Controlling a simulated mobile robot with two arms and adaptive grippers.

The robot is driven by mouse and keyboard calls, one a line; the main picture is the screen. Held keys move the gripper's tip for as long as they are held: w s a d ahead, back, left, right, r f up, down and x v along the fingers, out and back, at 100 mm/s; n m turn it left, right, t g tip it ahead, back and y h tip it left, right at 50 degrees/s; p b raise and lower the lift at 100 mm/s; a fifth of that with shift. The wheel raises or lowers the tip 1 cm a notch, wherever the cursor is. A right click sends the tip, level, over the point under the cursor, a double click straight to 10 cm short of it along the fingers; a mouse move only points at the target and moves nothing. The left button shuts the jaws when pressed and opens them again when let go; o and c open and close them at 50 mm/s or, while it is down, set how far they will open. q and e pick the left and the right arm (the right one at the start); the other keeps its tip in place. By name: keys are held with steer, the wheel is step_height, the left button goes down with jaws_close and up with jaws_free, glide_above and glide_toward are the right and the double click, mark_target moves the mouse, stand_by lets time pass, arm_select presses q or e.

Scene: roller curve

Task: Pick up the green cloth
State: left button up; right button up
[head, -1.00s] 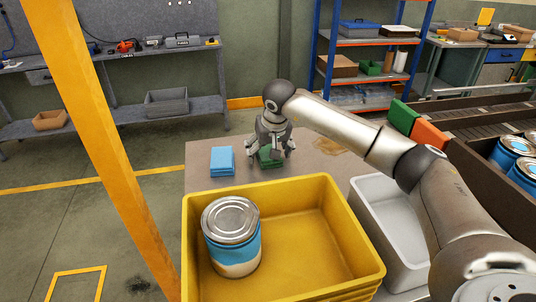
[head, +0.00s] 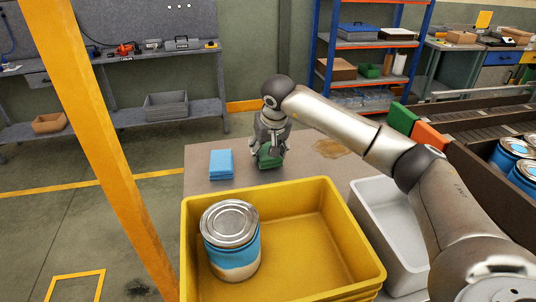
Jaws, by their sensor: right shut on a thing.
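The green cloth (head: 268,160) is a small folded stack on the brown table (head: 205,152), behind the yellow bin. My right gripper (head: 268,153) points down over it and its fingers are shut on the cloth. The fingers hide part of the cloth, and I cannot tell whether it is clear of the table top. My left gripper is not in view.
A folded blue cloth (head: 221,164) lies left of the green one. A yellow bin (head: 325,190) with a blue-banded can (head: 231,238) stands in front. A grey-white tray (head: 385,215) is right of it. An orange post (head: 105,130) rises at left.

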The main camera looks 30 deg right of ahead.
arm_select(q)
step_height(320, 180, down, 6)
steer(key=b, duration=0.5)
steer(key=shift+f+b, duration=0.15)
steer(key=shift+b, duration=0.15)
arm_select(e)
steer(key=s+a+r, duration=0.6)
steer(key=s+r, duration=0.6)
steer(key=shift+s, duration=0.35)
steer(key=o, duration=0.4)
steer(key=c, duration=0.3)
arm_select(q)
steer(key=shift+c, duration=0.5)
arm_select(e)
steer(key=shift+w+a, duration=0.1)
